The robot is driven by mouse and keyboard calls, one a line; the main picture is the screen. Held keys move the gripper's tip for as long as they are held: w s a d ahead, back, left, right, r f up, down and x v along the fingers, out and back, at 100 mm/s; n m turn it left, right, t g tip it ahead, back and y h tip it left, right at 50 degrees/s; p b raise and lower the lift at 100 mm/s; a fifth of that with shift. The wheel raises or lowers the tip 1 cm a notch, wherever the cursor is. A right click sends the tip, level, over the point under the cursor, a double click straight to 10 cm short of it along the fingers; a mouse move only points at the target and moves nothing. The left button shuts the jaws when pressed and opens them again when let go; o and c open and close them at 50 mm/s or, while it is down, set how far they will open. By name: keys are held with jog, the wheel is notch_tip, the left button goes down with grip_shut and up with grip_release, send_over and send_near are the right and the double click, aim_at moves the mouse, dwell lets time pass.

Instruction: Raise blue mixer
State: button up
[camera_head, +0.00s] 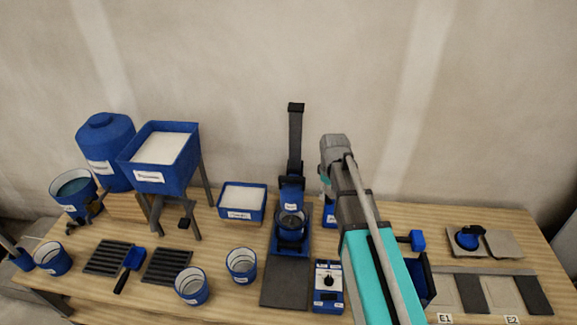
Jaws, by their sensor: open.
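The blue mixer (291,191) stands near the middle of the table on a dark upright column (296,135). Its blue head is low on the column, just above and behind a dark round bowl (291,222) on the blue base. Whether the mixer's tool reaches into the bowl is too small to tell. My arm comes in from the lower right and rises just right of the mixer, apart from it in the picture. My gripper does not show; the arm hides whatever lies behind it.
A control box (328,287) with a black knob stands right of a dark mat (286,282). Buckets (241,265) and a white-filled tray (242,201) stand left. A blue hopper (160,157) stands further left. Tiles (443,293) and a blue suction tool (468,238) lie right.

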aim_at(292, 177)
jog(key=w+a+r+n+p, duration=0.8)
jog(key=w+a+r, duration=0.1)
jog(key=a, duration=0.3)
jog(key=shift+w+a+r, duration=0.2)
jog(key=shift+w+a, duration=0.05)
jog(key=shift+w, duration=0.65)
jog(key=shift+f, duration=0.1)
notch_tip(292, 177, down, 14)
jog(key=b, duration=1.4)
jog(key=shift+r, duration=0.2)
grip_shut()
